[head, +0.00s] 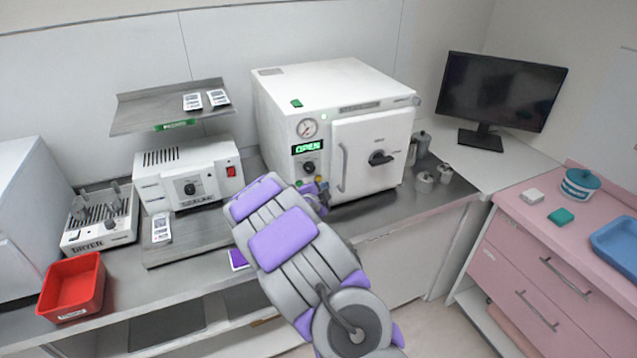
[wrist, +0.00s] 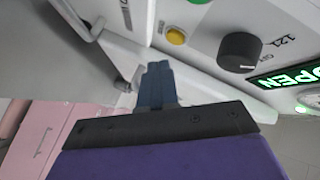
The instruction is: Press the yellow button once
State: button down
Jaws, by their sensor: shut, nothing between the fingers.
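The white autoclave (head: 285,95) stands on the steel counter, with a lit green "OPEN" display (head: 307,147) on its front. In the wrist view the round yellow button (wrist: 176,36) sits on its white panel beside a black knob (wrist: 239,52). The button also shows as a small yellow spot in the head view (head: 317,180). My gripper (wrist: 157,70) is shut and empty, its dark fingertips close to the panel. In the wrist view the tips appear just below and left of the button, with a gap. The gripper is partly hidden by my arm in the head view.
A green button (wrist: 198,1) lies at the wrist view's top edge, near the yellow one. The autoclave door (head: 368,150) with its handle is right of the controls.

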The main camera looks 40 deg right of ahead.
jog(key=shift+s+a+b, duration=0.25)
jog(key=shift+s+b, duration=0.5)
jog(key=shift+s, duration=0.25)
jog(key=shift+s+a+b, duration=0.2)
jog(key=shift+s+b, duration=0.55)
jog(key=shift+s, duration=0.2)
